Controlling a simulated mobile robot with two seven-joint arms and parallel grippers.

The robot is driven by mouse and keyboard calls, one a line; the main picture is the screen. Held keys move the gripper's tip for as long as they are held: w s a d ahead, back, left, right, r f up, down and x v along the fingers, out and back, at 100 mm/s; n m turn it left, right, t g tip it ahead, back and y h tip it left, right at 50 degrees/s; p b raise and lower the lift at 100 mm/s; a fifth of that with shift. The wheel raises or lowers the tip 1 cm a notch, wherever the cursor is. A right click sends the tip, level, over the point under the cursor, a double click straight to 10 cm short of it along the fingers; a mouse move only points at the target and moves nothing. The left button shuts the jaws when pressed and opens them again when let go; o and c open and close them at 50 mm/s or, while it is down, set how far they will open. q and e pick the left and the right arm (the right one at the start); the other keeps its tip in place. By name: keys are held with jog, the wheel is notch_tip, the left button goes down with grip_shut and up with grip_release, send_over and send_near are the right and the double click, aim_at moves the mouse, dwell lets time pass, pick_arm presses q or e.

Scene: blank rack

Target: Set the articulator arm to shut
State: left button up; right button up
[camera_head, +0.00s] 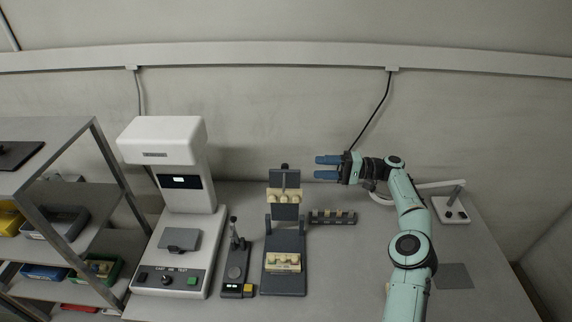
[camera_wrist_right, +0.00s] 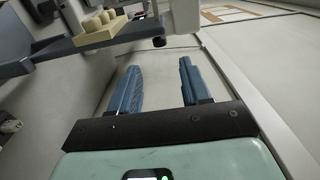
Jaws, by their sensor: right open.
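The articulator is a dark grey hinged frame in the middle of the table in the head view. Its upper arm (camera_head: 286,179) stands raised, with a cream cast (camera_head: 284,196) on its face and a small dark knob at its top. Its base (camera_head: 283,286) lies flat with a second cream cast (camera_head: 283,262). My right gripper (camera_head: 320,167) is open and empty, just right of the upper arm's top, apart from it, with blue fingers pointing left. In the right wrist view my fingers (camera_wrist_right: 157,66) are spread below the upper arm (camera_wrist_right: 60,50). My left gripper is out of view.
A white tester machine (camera_head: 172,252) and a small lever device (camera_head: 237,272) stand left of the articulator. A dark slotted block (camera_head: 333,217) lies to its right. A white stand (camera_head: 450,209) is farther right. A shelf rack (camera_head: 110,190) with bins is at left.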

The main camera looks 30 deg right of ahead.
aim_at(285, 167)
jog(key=b+x, duration=0.1)
jog(key=x, duration=1)
jog(key=shift+s, duration=0.2)
jog(key=shift+w+a, duration=0.3)
jog(key=shift+a, duration=0.1)
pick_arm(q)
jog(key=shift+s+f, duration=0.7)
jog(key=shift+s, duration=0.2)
pick_arm(e)
grip_shut()
